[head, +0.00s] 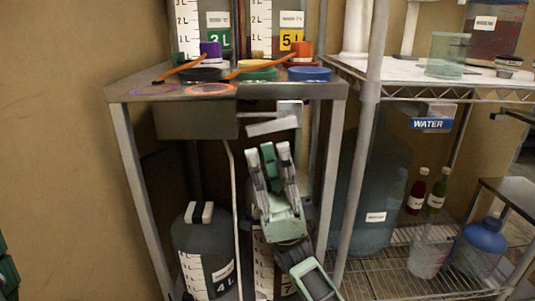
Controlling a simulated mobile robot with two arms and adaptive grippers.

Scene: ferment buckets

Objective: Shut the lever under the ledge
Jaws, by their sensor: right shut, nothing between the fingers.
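The ledge (168,93) is the front edge of a metal table. Below it, right of a grey box, a flat light-grey lever (272,127) sticks out, slightly tilted, beside an upright grey bracket. My right gripper (269,150) points up from below, with its fingertips just under the lever. Its fingers are shut with nothing between them. I cannot tell whether they touch the lever. My left gripper does not show.
The grey box (196,121) hangs under the ledge. Below stand a dark bucket (190,238) and a thin pale tube (236,200). Orange and purple tools and lids lie on top. A rack post (365,110) stands close on the right.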

